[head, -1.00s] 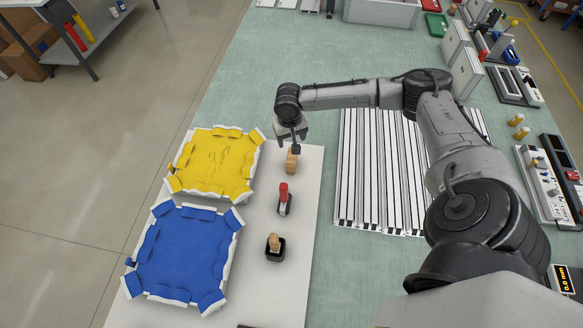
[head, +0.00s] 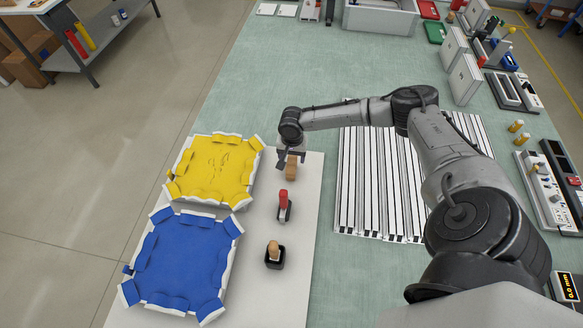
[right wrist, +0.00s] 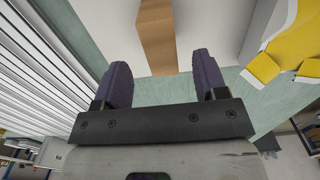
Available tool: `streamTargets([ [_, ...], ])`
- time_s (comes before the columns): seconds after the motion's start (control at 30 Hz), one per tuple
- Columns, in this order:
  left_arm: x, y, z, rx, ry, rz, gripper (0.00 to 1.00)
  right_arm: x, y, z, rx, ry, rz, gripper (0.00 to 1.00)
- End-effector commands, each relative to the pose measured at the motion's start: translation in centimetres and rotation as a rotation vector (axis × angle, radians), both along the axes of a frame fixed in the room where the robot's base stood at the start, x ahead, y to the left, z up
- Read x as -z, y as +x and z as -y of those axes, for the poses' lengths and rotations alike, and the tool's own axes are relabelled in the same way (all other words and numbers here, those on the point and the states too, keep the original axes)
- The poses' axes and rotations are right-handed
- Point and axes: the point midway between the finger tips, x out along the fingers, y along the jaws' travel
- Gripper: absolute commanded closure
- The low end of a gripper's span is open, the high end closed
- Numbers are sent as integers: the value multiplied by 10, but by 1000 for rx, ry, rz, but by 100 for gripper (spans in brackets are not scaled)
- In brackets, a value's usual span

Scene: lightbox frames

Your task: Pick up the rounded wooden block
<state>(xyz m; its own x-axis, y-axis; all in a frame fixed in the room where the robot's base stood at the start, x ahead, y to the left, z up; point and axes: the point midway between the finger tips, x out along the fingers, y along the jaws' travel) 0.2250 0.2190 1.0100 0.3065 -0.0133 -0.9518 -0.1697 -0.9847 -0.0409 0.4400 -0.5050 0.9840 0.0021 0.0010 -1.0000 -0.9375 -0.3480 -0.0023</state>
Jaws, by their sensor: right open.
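A light brown wooden block (head: 292,169) stands on the white board, just below my right gripper (head: 290,156) in the head view. In the right wrist view the wooden block (right wrist: 157,36) lies ahead of the fingertips, in line with the gap between them. My right gripper (right wrist: 161,70) is open and empty, with dark ridged pads apart from the block. Another wooden piece with a rounded top (head: 273,246) stands in a black holder nearer to me. I cannot tell for certain which one is the rounded block. My left gripper is not in view.
A red-topped piece in a dark holder (head: 284,205) stands between the wooden pieces. A yellow tray (head: 190,197) and a blue tray (head: 151,232) lie to the left. White-and-dark rails (head: 350,190) lie right of the white board (head: 307,220).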

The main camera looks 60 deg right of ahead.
Motion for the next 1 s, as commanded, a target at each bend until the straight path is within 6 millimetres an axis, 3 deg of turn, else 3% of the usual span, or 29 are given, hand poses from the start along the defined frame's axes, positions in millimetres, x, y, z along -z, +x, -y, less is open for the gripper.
streamTargets([
  [0.2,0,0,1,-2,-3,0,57,10,0,-1,-1,0,1,34],
  [0.6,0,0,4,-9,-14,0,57,54,1,-3,-1,2,2,34],
  [0.9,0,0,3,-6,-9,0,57,57,0,-3,-1,0,1,34],
  [1.0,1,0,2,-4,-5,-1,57,57,0,-3,-1,0,1,43],
])
